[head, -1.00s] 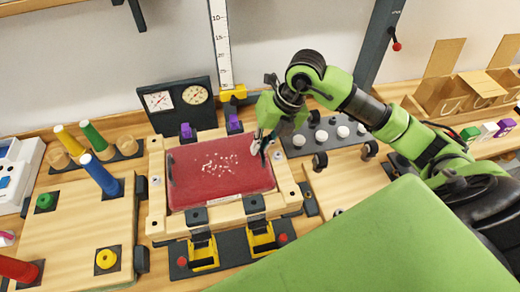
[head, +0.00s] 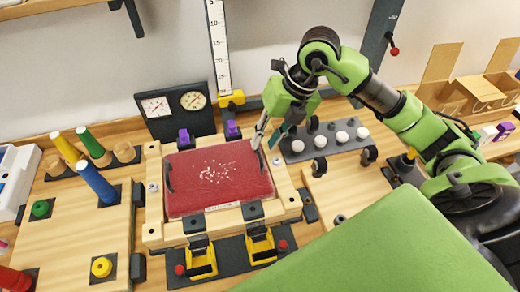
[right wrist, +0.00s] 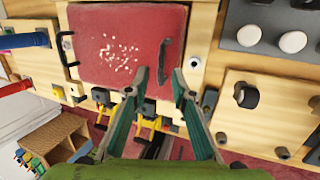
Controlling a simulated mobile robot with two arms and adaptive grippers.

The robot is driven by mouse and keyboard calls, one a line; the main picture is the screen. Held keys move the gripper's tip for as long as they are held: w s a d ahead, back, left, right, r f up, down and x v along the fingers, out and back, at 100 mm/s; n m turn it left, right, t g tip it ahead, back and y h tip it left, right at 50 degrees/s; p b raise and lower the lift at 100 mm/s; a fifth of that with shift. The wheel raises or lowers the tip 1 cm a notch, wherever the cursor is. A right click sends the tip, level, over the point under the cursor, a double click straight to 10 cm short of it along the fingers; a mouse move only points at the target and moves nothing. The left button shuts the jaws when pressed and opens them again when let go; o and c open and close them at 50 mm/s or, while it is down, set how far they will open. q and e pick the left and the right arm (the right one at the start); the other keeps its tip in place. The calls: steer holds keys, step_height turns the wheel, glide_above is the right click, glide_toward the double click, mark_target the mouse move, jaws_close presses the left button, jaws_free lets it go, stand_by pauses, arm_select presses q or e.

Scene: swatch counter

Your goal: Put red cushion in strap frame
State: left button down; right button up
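The red cushion (head: 205,195), with pale specks and dark side handles, lies flat inside the wooden strap frame (head: 292,200). In the right wrist view the cushion (right wrist: 105,20) also shows, with its right-hand handle (right wrist: 165,58). My right gripper (head: 266,140) is at the cushion's right edge, above that handle. In the right wrist view its two fingers (right wrist: 160,76) are spread, with the handle's near end between them and apparently free of both. Two yellow buckles (head: 262,248) are at the frame's front and two purple clips (head: 184,137) at its back. My left gripper is out of view.
Behind the frame stand a dark gauge panel (head: 174,110) and a ruler post (head: 219,50). Coloured pegs (head: 95,180) stand on a wooden board at left. A dark strip with white knobs (head: 341,137) lies right of the frame. Open cardboard boxes (head: 455,95) stand at far right.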

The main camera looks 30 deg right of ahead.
steer(key=v, duration=0.6)
steer(key=shift+r+b, duration=0.2)
steer(key=shift+b, duration=0.1)
